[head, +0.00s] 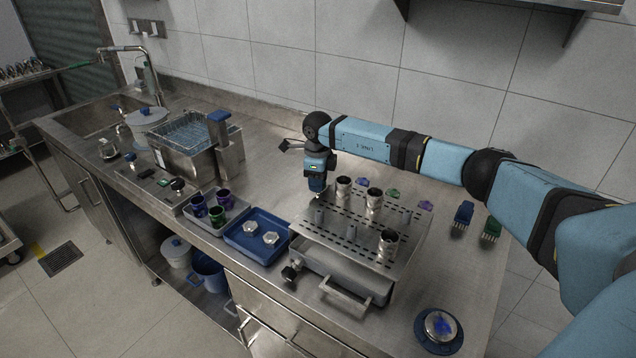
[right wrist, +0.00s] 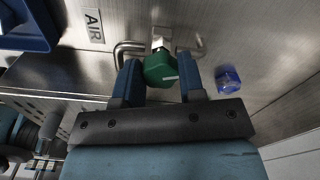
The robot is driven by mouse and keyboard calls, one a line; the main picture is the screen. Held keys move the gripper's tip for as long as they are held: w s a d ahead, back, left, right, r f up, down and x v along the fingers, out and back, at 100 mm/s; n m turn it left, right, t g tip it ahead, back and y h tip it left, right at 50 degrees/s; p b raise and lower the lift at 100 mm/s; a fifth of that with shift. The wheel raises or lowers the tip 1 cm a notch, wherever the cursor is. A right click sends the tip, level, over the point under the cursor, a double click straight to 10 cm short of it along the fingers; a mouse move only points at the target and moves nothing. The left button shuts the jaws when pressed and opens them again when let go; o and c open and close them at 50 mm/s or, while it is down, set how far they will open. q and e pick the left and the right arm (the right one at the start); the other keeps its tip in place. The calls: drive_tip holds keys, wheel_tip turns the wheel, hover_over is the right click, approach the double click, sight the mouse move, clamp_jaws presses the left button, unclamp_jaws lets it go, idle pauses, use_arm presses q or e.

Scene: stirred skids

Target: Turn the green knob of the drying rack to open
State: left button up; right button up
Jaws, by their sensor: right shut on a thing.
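The green knob (right wrist: 161,69) sits on a metal fitting beside the AIR label (right wrist: 92,25) in the right wrist view. A short white mark on its face lies roughly sideways in that view. My right gripper (right wrist: 161,80) is shut on the green knob, with one blue finger on each side. In the head view my right gripper (head: 318,190) points down at the back left corner of the drying rack (head: 335,238), and the knob is hidden there. Metal cups stand on the rack's perforated top. My left gripper is not in view.
A blue knob (right wrist: 228,79) is close to the right finger. A bent metal pipe (right wrist: 128,49) runs beside the left finger. A blue tray (head: 257,236) with two white pieces lies left of the rack. Brushes (head: 463,214) lie to the right.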

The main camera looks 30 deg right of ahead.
drive_tip(key=shift+r, duration=0.1)
idle(0.3)
drive_tip(key=o, duration=0.9)
wheel_tip(320, 180, up, 14)
drive_tip(key=shift+f+b, duration=0.1)
drive_tip(key=shift+b, duration=0.4)
